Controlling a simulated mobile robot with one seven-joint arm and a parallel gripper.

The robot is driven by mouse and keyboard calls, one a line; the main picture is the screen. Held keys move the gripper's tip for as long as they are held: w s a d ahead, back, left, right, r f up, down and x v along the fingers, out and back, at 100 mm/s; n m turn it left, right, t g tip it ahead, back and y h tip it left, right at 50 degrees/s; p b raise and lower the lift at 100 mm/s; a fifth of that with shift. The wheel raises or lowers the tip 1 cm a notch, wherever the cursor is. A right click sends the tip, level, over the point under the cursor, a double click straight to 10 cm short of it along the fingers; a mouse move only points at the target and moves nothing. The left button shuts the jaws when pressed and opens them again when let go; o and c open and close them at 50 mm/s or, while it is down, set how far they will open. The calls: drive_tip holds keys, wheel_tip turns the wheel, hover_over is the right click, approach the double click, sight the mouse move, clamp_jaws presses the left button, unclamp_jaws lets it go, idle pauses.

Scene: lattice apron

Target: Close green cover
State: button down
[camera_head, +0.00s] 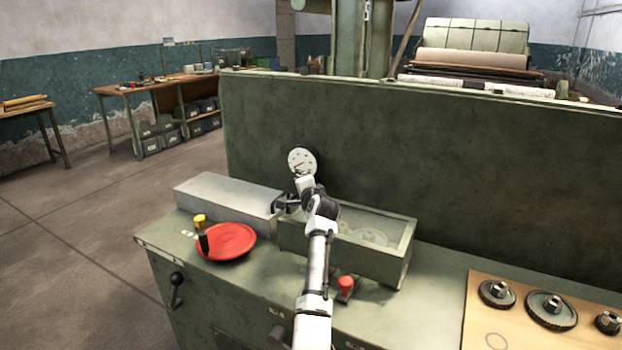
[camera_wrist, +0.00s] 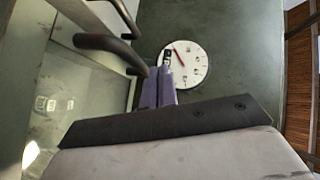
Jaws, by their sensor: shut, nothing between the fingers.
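The green housing (camera_head: 343,258) stands on the bench against the tall green panel. A dark bent bar handle (camera_wrist: 108,43) shows at upper left in the wrist view. My gripper (camera_wrist: 158,86) is shut and empty, its purple fingers together close beside the handle's end. I cannot tell whether they touch it. In the head view my arm hides part of the housing and the fingertips.
A white dial (camera_head: 302,161) is on the tall panel (camera_head: 420,150) just behind my gripper. A red handwheel (camera_head: 228,242), a yellow knob (camera_head: 199,220) and a red button (camera_head: 346,283) stand on the bench. A wooden board (camera_head: 530,320) with gears lies at right.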

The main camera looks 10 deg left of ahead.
drive_tip(key=shift+a+f, duration=0.3)
drive_tip(key=shift+f, duration=0.35)
